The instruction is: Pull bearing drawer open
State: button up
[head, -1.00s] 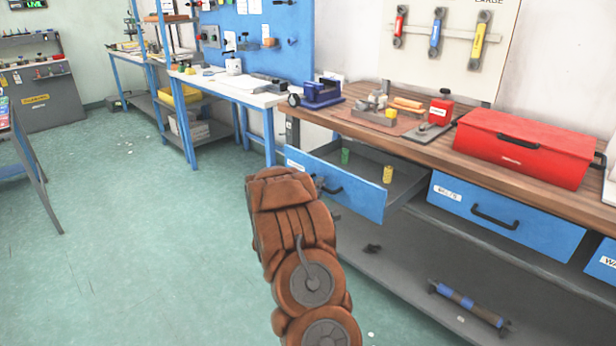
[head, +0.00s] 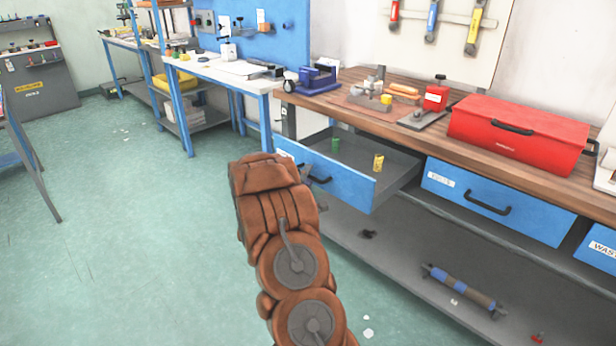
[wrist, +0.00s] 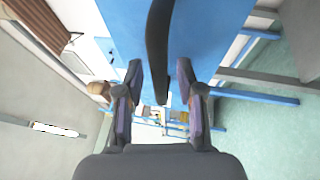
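The bearing drawer (head: 342,182) is a blue-fronted drawer under the wooden bench.
A shut blue drawer (head: 495,203) is to the right. A red toolbox (head: 518,131) sits on the wooden benchtop. A lower grey shelf (head: 410,250) holds a blue-and-grey roller (head: 462,287). The green floor (head: 130,240) at left is clear.

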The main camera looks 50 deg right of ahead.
jog(key=v, duration=1.2)
dwell(0.5)
jog(key=shift+w, duration=0.1)
